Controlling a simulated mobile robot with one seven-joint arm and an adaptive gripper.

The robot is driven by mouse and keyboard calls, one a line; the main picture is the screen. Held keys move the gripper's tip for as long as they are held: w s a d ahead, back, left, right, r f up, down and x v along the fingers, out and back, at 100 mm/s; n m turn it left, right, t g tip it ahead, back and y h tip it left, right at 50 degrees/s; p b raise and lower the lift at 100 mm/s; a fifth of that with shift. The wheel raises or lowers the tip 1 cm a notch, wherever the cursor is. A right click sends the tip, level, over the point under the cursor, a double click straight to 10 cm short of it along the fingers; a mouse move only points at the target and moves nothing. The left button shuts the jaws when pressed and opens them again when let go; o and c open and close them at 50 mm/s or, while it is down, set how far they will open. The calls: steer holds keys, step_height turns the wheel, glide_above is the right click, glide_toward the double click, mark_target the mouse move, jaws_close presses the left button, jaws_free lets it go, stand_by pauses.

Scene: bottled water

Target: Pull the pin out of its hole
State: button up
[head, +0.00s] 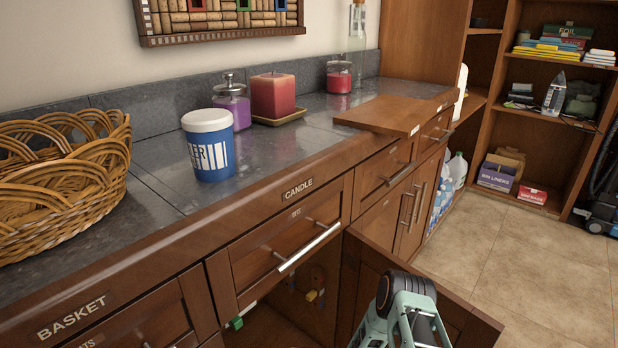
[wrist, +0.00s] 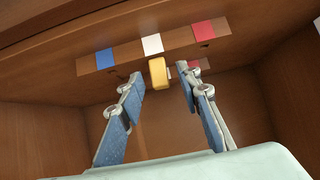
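A yellow block-like piece, seemingly the pin's head (wrist: 157,72), sticks out from a wooden panel inside the cabinet, below a white square (wrist: 151,44). Its shaft and hole are hidden behind the head. My gripper (wrist: 160,78) is open in the wrist view. Its two blue-grey fingers point at the panel, one on each side of the yellow head, with gaps visible. Whether the fingertips reach level with the head, I cannot tell. A small yellow piece (head: 311,296) also shows inside the cabinet in the head view, where my fingertips are not visible.
Blue (wrist: 105,59) and red (wrist: 205,31) squares flank the white one. A small reddish piece shows behind the right fingertip. The open cabinet door (head: 357,287) and the drawer handle (head: 309,248) are close to my arm. A green piece (head: 236,323) sits at the cabinet's left edge.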

steer(key=shift+c, duration=0.3)
jaws_close()
steer(key=shift+d, duration=0.1)
steer(key=s+d+p, duration=0.1)
steer(key=d, duration=0.5)
steer(key=shift+s+d+p, duration=0.15)
steer(key=shift+d+p, duration=0.15)
steer(key=shift+d, duration=0.05)
stand_by(0.8)
steer(key=shift+s+f, duration=0.1)
